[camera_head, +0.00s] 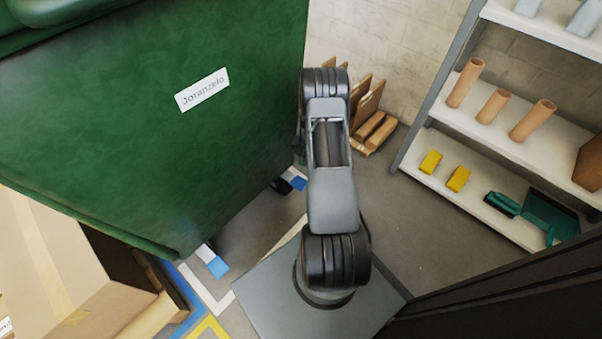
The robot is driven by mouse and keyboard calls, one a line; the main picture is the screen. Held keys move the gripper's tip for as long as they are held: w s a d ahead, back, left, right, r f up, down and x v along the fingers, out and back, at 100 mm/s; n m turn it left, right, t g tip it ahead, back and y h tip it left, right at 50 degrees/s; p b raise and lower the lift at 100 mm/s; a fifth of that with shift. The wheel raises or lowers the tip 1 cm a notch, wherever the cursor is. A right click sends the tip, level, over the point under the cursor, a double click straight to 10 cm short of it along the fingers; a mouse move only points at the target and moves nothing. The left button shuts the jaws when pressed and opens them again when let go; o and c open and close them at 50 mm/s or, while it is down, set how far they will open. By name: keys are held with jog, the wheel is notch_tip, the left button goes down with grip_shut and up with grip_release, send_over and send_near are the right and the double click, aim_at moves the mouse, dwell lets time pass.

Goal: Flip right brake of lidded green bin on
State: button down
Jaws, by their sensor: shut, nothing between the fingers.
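The green bin (130,120) fills the upper left, with a white label reading "Joranzelo" (202,90) on its side. Part of its green lid (50,12) shows in the top left corner. Two blue brake pedals show low at the bin's casters. The right brake pedal (299,183) is beside a dark wheel (280,187), just left of my arm. The other blue pedal (218,267) is under the bin's near corner. Whether either pedal is pressed is too small to tell. My arm rises and bends away; my gripper is hidden behind it.
A cardboard box (60,270) stands at the lower left against the bin. A white shelf unit (480,200) with tubes and yellow blocks stands at the right. A wooden rack (370,120) is by the back wall. Grey floor (385,200) is clear between arm and shelves.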

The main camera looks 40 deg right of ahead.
aim_at(300, 184)
jog(key=b+x, duration=0.3)
jog(key=x, duration=0.6)
jog(key=shift+s+f, duration=0.1)
jog(key=shift+f, duration=0.25)
